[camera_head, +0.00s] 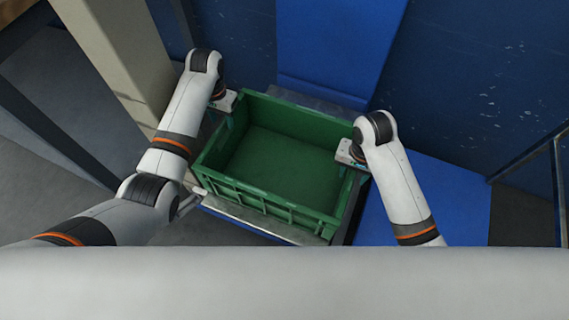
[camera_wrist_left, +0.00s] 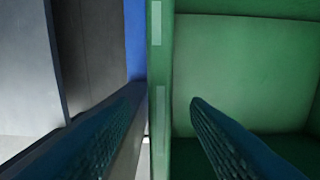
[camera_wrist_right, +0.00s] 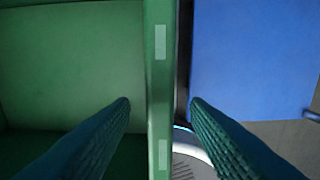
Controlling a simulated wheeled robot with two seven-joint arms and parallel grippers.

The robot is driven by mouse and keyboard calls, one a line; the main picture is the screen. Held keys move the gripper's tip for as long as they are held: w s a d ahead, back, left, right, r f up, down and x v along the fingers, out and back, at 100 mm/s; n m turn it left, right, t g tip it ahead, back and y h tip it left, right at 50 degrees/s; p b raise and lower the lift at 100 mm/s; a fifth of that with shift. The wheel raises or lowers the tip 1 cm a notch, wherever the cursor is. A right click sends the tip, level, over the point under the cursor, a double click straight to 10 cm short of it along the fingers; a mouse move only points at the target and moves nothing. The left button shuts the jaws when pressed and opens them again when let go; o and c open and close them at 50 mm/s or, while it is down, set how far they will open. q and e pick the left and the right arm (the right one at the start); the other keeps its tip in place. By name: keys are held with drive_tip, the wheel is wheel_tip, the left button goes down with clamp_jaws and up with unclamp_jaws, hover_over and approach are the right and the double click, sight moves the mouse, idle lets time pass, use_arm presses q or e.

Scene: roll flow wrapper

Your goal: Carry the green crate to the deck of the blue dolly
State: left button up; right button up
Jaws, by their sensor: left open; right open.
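The green crate (camera_head: 268,201) is open-topped, looks empty and rests on a grey metal support (camera_head: 250,219). My left gripper (camera_head: 229,108) is at its left wall. In the left wrist view the open fingers stand either side of the crate's wall (camera_wrist_left: 159,70). My right gripper (camera_head: 354,164) is at the right wall. In the right wrist view its open fingers also straddle the wall (camera_wrist_right: 158,75). Whether the fingers touch the walls cannot be told. A flat blue surface (camera_head: 443,196), apparently the blue dolly's deck, lies low to the right of the crate and looks bare.
A blue machine wall (camera_head: 480,70) with a brighter blue panel (camera_head: 338,42) stands behind the crate. A beige post (camera_head: 125,55) rises at the left. A metal rail (camera_head: 557,190) stands at the far right. Grey floor shows at the left and right.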

sight(225, 129)
use_arm(q)
drive_tip(key=shift+f, duration=2.7)
use_arm(e)
drive_tip(key=shift+f, duration=2.75)
use_arm(q)
drive_tip(key=shift+c, duration=0.2)
use_arm(e)
drive_tip(key=shift+c, duration=0.2)
use_arm(q)
clamp_jaws()
use_arm(e)
clamp_jaws()
use_arm(q)
drive_tip(key=shift+r, duration=0.1)
use_arm(e)
drive_tip(key=shift+r, duration=0.1)
